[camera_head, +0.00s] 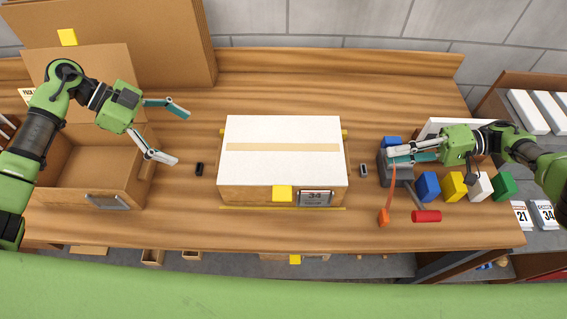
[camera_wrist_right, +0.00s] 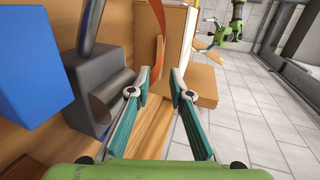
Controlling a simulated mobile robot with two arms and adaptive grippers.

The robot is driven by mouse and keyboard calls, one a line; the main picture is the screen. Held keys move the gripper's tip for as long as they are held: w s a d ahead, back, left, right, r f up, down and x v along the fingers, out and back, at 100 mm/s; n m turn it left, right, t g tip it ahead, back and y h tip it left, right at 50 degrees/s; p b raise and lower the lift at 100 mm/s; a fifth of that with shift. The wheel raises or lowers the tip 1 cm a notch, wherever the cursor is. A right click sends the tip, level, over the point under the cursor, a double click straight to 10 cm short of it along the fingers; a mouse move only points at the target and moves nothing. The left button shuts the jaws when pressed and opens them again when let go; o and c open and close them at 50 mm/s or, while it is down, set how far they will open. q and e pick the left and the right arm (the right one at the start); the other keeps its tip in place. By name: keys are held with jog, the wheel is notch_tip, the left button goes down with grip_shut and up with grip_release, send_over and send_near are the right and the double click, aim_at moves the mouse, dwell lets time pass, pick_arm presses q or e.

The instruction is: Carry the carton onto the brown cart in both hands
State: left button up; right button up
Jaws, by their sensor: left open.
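The carton (camera_head: 240,132), a closed box with a white top, a tan tape strip and a label reading 34, sits mid-table. My left gripper (camera_head: 178,137) is open and empty, left of the carton and apart from it. My right gripper (camera_head: 391,156) is right of the carton, over a grey block with a handle (camera_head: 400,172). I cannot make out a brown cart for certain.
An open cardboard box (camera_head: 85,170) stands at the left. Blue (camera_head: 428,186), yellow (camera_head: 453,185), white and green blocks stand at the right, near a red cylinder (camera_head: 426,216) and an orange strip (camera_head: 385,215). Small black items lie on both sides of the carton.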

aim_at(218, 156)
pick_arm(q)
jog(key=x, duration=1)
jog(key=shift+d+f, duration=0.25)
pick_arm(e)
jog(key=x, duration=1)
jog(key=shift+s+a+f, duration=0.1)
jog(key=shift+a, duration=0.25)
pick_arm(q)
jog(key=c, duration=0.6)
pick_arm(e)
grip_shut()
pick_arm(q)
jog(key=c, duration=1)
